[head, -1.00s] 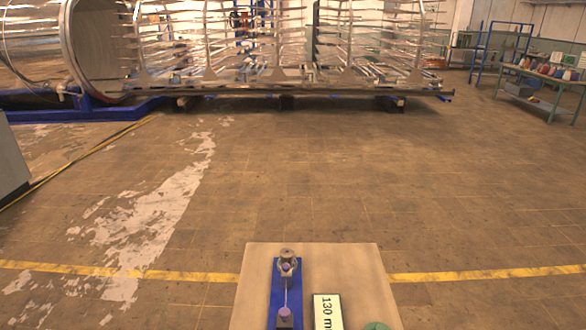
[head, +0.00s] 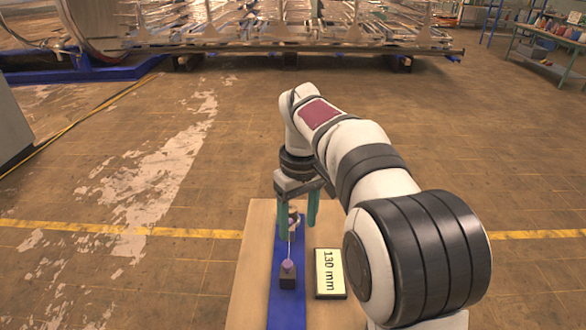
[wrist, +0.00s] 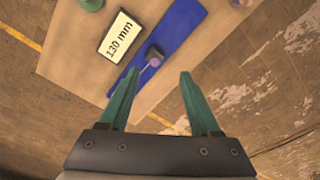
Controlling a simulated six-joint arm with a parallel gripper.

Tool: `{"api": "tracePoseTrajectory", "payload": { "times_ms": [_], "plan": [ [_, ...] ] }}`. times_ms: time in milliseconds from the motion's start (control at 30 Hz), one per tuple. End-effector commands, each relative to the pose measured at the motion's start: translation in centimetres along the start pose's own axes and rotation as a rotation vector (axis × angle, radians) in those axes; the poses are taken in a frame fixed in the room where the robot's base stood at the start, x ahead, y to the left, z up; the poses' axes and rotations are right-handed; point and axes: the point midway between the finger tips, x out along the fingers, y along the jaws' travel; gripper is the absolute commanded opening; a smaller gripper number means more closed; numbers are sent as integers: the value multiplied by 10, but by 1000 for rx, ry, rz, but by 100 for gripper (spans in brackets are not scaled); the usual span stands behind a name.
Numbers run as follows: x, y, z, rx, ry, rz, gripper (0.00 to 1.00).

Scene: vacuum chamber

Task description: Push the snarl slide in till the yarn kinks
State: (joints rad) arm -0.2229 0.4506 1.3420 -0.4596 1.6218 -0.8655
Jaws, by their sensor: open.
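On a blue strip (head: 287,308) stand a dark block with a purple top (head: 288,273) at the near end and a small metallic piece (head: 294,216) at the far end. A thin pale line, likely the yarn (head: 291,244), runs between them. I cannot tell which part is the slide. My gripper (head: 298,226) points down with green fingers apart, around or just above the far piece; the exact height is unclear. In the wrist view, the open gripper (wrist: 160,75) shows the near block (wrist: 156,51) beyond its fingertips; the far piece is not visible there.
A wooden board (head: 245,285) carries the strip and a "130 mm" card (head: 330,273) to its right. A green object (wrist: 90,4) shows at the wrist view's top edge. The floor around is clear. A large metal chamber rack stands far back.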

Motion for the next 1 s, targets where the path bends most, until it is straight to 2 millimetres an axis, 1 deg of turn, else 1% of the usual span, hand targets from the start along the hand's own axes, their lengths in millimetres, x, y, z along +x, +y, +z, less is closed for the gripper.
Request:
{"api": "tracePoseTrajectory", "payload": {
  "times_ms": [33, 100, 200, 267, 333, 600, 700, 800, 900, 1000],
  "plan": [
    [10, 2, -21, -73, -5, 9, 64],
    [18, 4, -39, -148, -6, 19, 64],
    [27, 4, -48, -191, -7, 25, 64],
    [35, 4, -48, -194, -8, 25, 64],
    [51, 5, -47, -192, -9, 24, 64],
    [133, 7, -46, -188, -9, 23, 64],
    [155, 8, -47, -188, -7, 24, 64],
    [169, 8, -47, -187, -6, 25, 64],
    [176, 9, -47, -187, -4, 25, 64],
    [179, 9, -47, -186, -4, 25, 64]
  ]
}}
